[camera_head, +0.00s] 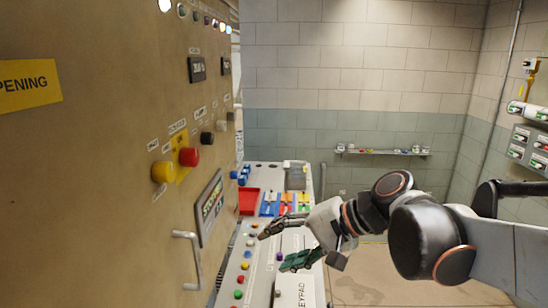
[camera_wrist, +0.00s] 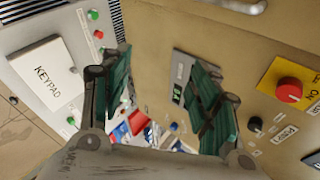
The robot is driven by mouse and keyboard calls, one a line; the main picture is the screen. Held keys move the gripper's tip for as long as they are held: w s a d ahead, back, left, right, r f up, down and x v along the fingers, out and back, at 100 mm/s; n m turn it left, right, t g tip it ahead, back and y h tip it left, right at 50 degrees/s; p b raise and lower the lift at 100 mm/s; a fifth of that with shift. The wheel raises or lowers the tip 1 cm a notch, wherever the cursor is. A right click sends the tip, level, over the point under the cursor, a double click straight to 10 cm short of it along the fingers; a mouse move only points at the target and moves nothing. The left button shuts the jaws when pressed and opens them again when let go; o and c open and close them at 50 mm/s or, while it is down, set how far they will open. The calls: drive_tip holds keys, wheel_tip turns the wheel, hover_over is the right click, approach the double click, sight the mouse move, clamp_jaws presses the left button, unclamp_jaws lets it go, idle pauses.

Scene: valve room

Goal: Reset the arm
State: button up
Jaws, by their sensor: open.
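My arm (camera_head: 430,240) reaches in from the right in the head view. It is bent and extended toward the tan cabinet and the sloped control console. My gripper (camera_head: 280,245) is open and empty above the console. In the wrist view my gripper (camera_wrist: 162,95) has its two green-padded fingers well apart, with nothing between them. I cannot tell the exact gap between the fingers and the console or cabinet.
The console (camera_head: 232,270) carries several buttons and a keypad cover (camera_head: 299,290). A shelf (camera_head: 382,152) is on the far wall.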

drive_tip(key=s+d+f+n+t+h+b, duration=0.1)
drive_tip(key=s+d+f+h+b, duration=0.3)
drive_tip(key=d+f, duration=0.5)
drive_tip(key=s+d+f+n+t+h+b, duration=0.2)
drive_tip(key=s+d+f+h+b, duration=0.3)
drive_tip(key=s+d+f, duration=0.4)
drive_tip(key=shift+f+n+h, duration=0.25)
drive_tip(key=shift+n+h, duration=0.15)
drive_tip(key=shift+n, duration=0.5)
drive_tip(key=shift+d, duration=0.1)
